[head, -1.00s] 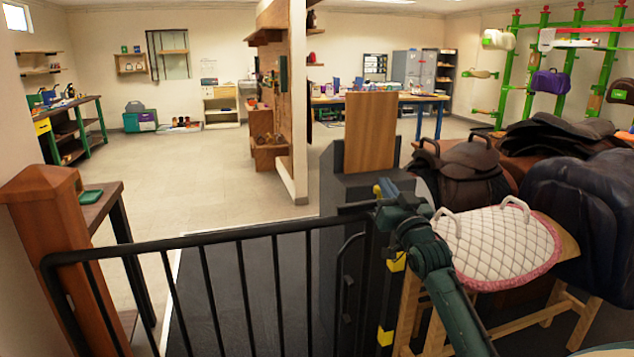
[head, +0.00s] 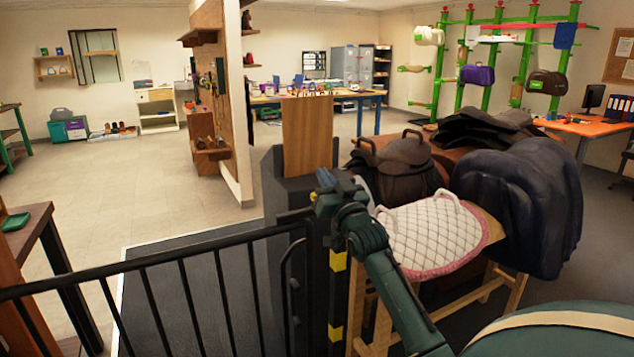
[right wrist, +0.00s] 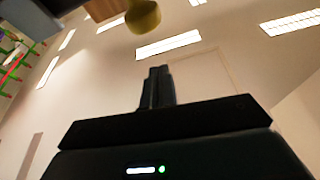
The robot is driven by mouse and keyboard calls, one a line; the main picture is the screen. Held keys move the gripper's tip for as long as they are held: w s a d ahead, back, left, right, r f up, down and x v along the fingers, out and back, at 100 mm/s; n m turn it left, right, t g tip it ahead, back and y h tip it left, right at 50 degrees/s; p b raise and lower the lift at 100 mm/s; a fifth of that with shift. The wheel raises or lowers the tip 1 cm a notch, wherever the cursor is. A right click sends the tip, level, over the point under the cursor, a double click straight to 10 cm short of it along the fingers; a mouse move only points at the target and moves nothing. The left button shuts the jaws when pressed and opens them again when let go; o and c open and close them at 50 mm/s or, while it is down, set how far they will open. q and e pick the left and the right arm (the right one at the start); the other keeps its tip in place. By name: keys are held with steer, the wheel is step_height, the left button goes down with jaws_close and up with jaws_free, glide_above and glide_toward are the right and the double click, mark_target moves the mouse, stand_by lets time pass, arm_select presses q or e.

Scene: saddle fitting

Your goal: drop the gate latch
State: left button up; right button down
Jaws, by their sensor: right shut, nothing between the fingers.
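The black barred gate (head: 185,250) crosses the lower left of the head view. Its right end reaches a dark post (head: 290,185) with a wooden board on top; I cannot tell whether they touch. My right gripper (head: 323,190) is beside the post, above the gate's right end. In the right wrist view its fingers (right wrist: 157,87) are shut with nothing between them. An olive-yellow rounded knob (right wrist: 143,17), perhaps part of the latch, hangs at the top of that view, apart from the fingertips. The latch itself is not clear in the head view. My left gripper is out of view.
A white quilted pad with pink edging (head: 430,235) lies on a wooden stand right of my right arm. Saddles (head: 400,165) and a dark covered form (head: 520,195) stand behind it. A small table (head: 35,230) is at left. Floor beyond the gate is open.

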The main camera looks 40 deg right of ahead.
steer(key=b+v, duration=0.1)
steer(key=v, duration=0.8)
steer(key=shift+s+f+b, duration=0.3)
steer(key=shift+f+b, duration=0.05)
steer(key=shift+b, duration=0.05)
steer(key=s+a+f+n+g+y, duration=0.2)
steer(key=a+f+g+y, duration=0.1)
steer(key=a+f, duration=0.65)
steer(key=s+a+f+n+g+y, duration=0.25)
steer(key=a+f, duration=0.45)
steer(key=f, duration=0.5)
steer(key=s+a+f+n+g+y+p, duration=0.1)
steer(key=s+a+f+n+g+y, duration=0.2)
steer(key=s+a+f, duration=0.9)
steer(key=s+a+g, duration=0.2)
steer(key=a, duration=0.2)
steer(key=shift+f, duration=0.3)
steer(key=shift+s+a+y, duration=0.1)
steer(key=shift+s+y, duration=0.05)
steer(key=shift+y, duration=0.1)
